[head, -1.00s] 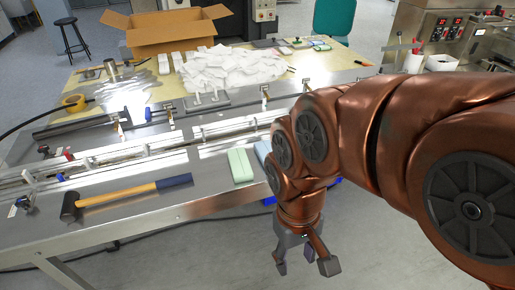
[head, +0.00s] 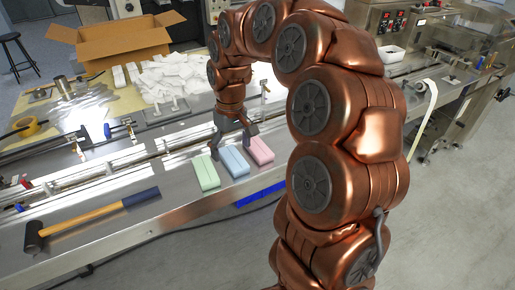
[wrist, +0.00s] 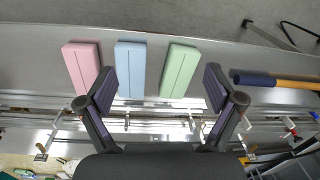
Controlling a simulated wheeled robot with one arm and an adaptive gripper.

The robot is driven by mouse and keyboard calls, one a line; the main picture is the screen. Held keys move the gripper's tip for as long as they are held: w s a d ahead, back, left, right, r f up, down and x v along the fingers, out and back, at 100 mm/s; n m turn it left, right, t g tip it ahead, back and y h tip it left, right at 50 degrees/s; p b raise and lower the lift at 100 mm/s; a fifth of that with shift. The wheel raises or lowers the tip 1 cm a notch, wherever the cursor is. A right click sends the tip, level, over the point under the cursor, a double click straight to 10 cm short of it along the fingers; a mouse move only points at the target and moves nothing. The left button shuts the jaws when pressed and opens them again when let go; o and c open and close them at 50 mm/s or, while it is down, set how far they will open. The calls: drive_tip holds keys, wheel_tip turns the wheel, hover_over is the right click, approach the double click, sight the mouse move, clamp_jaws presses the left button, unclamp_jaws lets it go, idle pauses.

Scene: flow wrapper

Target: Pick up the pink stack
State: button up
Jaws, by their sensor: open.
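The pink stack (head: 260,151) lies on the steel bench, rightmost of three stacks in the head view. In the wrist view the pink stack (wrist: 82,66) is at the left, and the left finger overlaps its lower right edge in the picture. The blue stack (head: 235,161) lies beside it, and the green stack (head: 205,173) beyond that. My gripper (head: 233,147) is above the bench behind the stacks. In the wrist view my gripper (wrist: 160,88) is open and empty, its fingers spread to either side of the blue stack (wrist: 131,68) and green stack (wrist: 179,70).
A hammer (head: 95,213) lies on the bench at the left. A metal rail (head: 150,163) runs behind the stacks. An open cardboard box (head: 120,42) and a heap of white packets (head: 170,78) stand at the back. The bench's front edge is close to the stacks.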

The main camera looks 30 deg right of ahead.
drive_tip(key=w+d+f+m, duration=0.1)
drive_tip(key=w+d+f, duration=0.2)
drive_tip(key=w+d, duration=0.4)
drive_tip(key=p, duration=0.1)
hover_over(259, 147)
wheel_tip(259, 147, down, 3)
drive_tip(key=shift+w+a+r+m+h, duration=0.1)
drive_tip(key=shift+w+m+h, duration=0.05)
drive_tip(key=shift+m+h, duration=0.25)
drive_tip(key=shift+f+p, duration=1.65)
drive_tip(key=shift+f, duration=2.25)
drive_tip(key=c, duration=1)
